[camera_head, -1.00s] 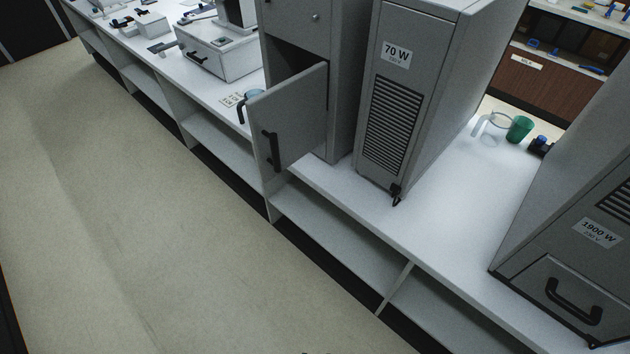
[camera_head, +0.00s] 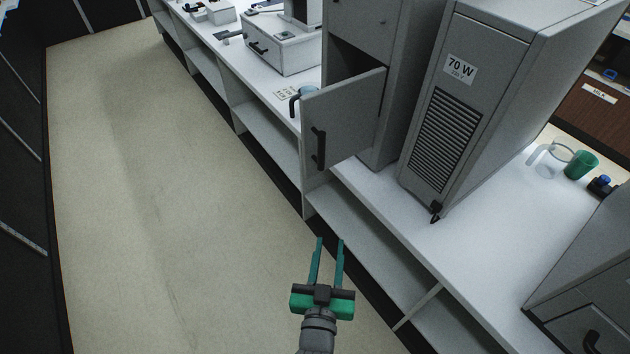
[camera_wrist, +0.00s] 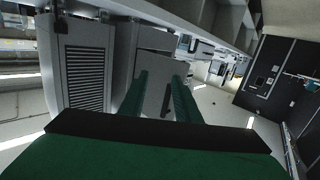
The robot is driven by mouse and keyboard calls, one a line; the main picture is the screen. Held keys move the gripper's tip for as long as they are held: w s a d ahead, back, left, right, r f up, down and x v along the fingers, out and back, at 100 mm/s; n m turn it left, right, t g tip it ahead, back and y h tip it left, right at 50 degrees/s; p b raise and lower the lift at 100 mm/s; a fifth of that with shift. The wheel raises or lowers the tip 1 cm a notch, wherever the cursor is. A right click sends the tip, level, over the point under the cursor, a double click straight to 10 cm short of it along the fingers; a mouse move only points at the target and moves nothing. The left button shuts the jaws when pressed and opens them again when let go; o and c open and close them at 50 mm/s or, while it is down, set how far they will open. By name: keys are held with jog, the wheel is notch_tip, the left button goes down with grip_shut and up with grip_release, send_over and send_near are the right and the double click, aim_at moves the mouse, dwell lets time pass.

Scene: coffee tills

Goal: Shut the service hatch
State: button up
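The service hatch (camera_head: 344,124) is a grey door with a dark vertical bar handle (camera_head: 319,148), on the front of a tall grey machine (camera_head: 362,34). It stands swung open, out over the counter's front edge. In the wrist view the hatch (camera_wrist: 158,98) shows ahead, between and beyond the fingers. My gripper (camera_head: 330,241) has two teal fingers held apart with nothing between them. It is in front of the counter, below the hatch in the picture, and apart from it.
A grey 70 W unit (camera_head: 470,100) stands right of the hatch's machine. A blue cup (camera_head: 304,98) is on the counter just behind the hatch. A clear jug (camera_head: 548,160) and green cup (camera_head: 581,165) stand farther right. The floor (camera_head: 170,220) left of the counter is clear.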

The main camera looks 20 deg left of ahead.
jog(key=t, duration=0.1)
send_near(320, 155)
jog(key=w, duration=0.1)
jog(key=shift+m, duration=0.3)
jog(key=w, duration=0.5)
jog(key=w+a, duration=0.1)
jog(key=w, duration=0.1)
jog(key=shift+w, duration=0.6)
jog(key=shift+c, duration=0.6)
grip_shut()
